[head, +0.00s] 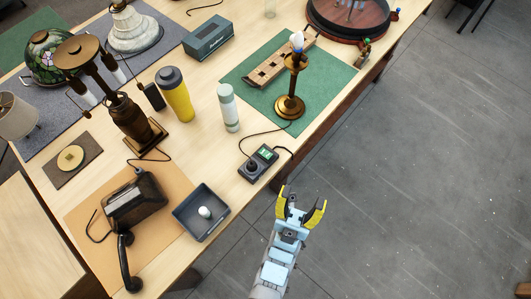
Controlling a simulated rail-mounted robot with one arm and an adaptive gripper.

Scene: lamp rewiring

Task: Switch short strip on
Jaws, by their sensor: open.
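A short brown strip-like block (268,68) with dark recesses along its top lies on the green mat (240,77), partly behind the brass lamp. It is the likeliest short strip; its switch and its on or off state are too small to tell. The brass lamp (291,103) stands upright on the mat with a pale bulb (297,41) on top. My gripper (303,204) is open and empty, with yellow fingers spread, off the table's right edge. It is well apart from the strip and the lamp.
A small dark device (258,163) with a green display sits near the table edge. A white-green bottle (229,108), a yellow tumbler (175,95) and a blue-grey tray (190,222) stand left of it. Open grey floor (430,180) lies on the right.

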